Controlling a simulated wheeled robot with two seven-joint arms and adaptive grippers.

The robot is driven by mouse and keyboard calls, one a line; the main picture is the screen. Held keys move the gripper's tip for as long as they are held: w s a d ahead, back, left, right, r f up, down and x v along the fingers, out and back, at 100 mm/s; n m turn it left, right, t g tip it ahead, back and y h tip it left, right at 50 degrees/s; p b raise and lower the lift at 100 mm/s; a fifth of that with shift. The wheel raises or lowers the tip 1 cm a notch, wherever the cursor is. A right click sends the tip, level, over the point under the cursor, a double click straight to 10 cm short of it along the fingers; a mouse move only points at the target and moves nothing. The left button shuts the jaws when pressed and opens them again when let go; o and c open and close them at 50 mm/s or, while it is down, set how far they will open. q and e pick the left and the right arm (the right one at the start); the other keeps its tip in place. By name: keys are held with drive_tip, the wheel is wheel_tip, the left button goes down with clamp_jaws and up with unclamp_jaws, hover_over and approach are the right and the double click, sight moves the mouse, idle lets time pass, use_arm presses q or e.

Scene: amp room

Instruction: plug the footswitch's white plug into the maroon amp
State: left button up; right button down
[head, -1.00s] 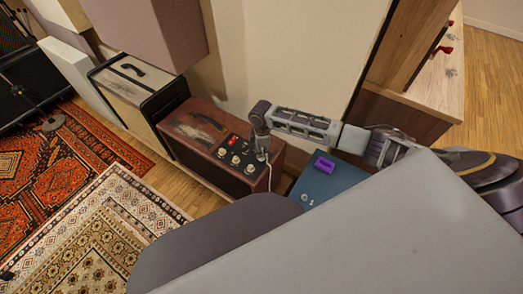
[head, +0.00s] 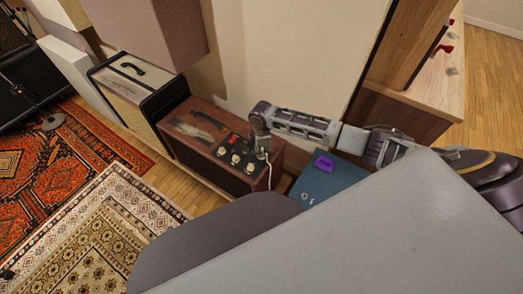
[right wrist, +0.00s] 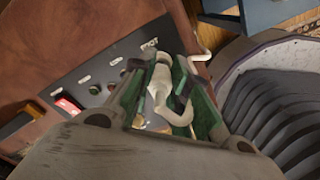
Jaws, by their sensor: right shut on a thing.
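The maroon amp (head: 238,184) stands against the wall with a black control panel on its top. My right gripper (head: 261,154) is over the right end of that panel, pointing down. In the right wrist view my right gripper (right wrist: 160,90) is shut on the white plug (right wrist: 159,82), close to the panel beside a printed label. A white cable (head: 269,178) hangs from the fingers at the amp's right end. The fingers hide the plug's tip and the socket, so I cannot tell whether the plug is in. My left gripper is not in view.
A cream and black amp (head: 135,83) stands left of the maroon one. A blue box (head: 322,182) with a purple item (head: 325,163) on it is at the right. A wooden cabinet (head: 400,115) stands behind my arm. Patterned rugs (head: 95,235) cover the floor at left.

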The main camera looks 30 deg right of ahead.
drive_tip(key=shift+f, duration=0.2)
idle(0.6)
drive_tip(key=c, duration=1.3)
unclamp_jaws()
drive_tip(key=shift+r, duration=0.15)
wheel_tip(320, 180, up, 12)
drive_tip(key=shift+f, duration=0.15)
